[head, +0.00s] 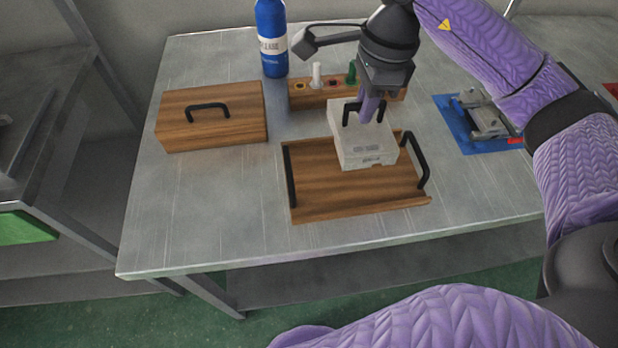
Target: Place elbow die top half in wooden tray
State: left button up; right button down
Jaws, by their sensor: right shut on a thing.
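The elbow die top half (364,145) is a pale grey block with a dark handle on top. My right gripper (364,113) is shut on that handle from above. The block is over the back right part of the wooden tray (320,200), between the tray's two black side handles. I cannot tell whether its underside touches the tray floor. The front and left of the tray are empty. My left gripper is not in view; a purple arm link of mine shows at the bottom.
A wooden box (212,125) with a black handle stands left of the tray. Behind are a wooden rack (302,98) with small coloured items and a blue bottle (271,30). A metal fixture on a blue mat (452,112) lies right. The metal table's (230,240) front left is clear.

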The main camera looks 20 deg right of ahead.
notch_tip(320, 180, down, 10)
jog(key=b, duration=0.2)
jog(key=shift+d+b, duration=0.1)
jog(key=shift+b, duration=0.2)
jog(key=shift+r, duration=0.1)
jog(key=c, duration=1.1)
grip_release()
jog(key=shift+f, duration=0.25)
jog(key=o, duration=0.4)
jog(key=shift+s+r, duration=0.1)
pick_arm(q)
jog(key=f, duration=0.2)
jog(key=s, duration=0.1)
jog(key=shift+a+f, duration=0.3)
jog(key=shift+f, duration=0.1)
